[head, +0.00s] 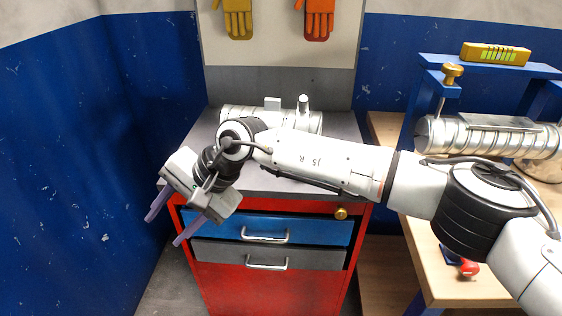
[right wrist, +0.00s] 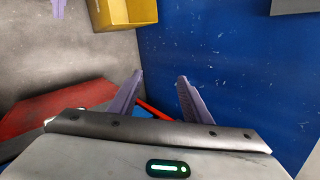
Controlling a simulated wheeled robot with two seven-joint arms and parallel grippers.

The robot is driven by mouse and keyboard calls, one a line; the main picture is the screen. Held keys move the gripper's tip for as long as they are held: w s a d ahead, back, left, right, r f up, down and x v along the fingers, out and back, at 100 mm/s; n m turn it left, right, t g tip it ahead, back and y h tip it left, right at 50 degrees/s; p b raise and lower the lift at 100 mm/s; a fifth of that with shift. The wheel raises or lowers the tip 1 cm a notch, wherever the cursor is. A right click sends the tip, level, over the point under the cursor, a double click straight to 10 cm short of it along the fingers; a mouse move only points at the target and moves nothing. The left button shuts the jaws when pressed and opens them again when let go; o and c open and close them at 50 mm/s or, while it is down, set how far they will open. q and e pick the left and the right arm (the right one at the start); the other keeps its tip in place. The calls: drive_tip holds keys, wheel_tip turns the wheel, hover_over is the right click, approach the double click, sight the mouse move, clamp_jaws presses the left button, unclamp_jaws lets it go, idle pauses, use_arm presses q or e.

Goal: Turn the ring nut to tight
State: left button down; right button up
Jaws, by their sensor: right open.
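My right gripper (head: 163,230) is open and empty, its purple fingers pointing down and left in front of the drawer cabinet. In the right wrist view the fingers (right wrist: 160,78) stand apart with nothing between them. A ribbed silver spiral duct (head: 490,136) lies along the blue stand at the right, far from the gripper. Another silver pipe piece (head: 314,122) lies on the cabinet top, partly hidden by my right arm. I cannot clearly pick out the ring nut. My left gripper is not in view.
The red cabinet (head: 268,288) has a blue drawer (head: 215,226) and a grey drawer (head: 215,252). A blue wall (head: 70,130) is close on the left.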

drive_tip(key=w+d+r+n+t+h, duration=0.25)
drive_tip(key=w+d+r+h, duration=0.2)
drive_tip(key=w+d, duration=0.5)
drive_tip(key=w+d+r+n+t+h, duration=0.1)
drive_tip(key=w+d+r+t+h, duration=0.45)
drive_tip(key=d, duration=0.75)
drive_tip(key=w+f+g, duration=0.1)
drive_tip(key=f, duration=0.2)
drive_tip(key=w+f+g, duration=0.1)
drive_tip(key=w+f, duration=0.1)
drive_tip(key=f, duration=0.1)
drive_tip(key=w+f+g+p, duration=0.1)
drive_tip(key=w+f, duration=0.1)
drive_tip(key=f, duration=0.2)
drive_tip(key=shift+d+m, duration=0.25)
drive_tip(key=shift+d, duration=0.15)
drive_tip(key=c, duration=1)
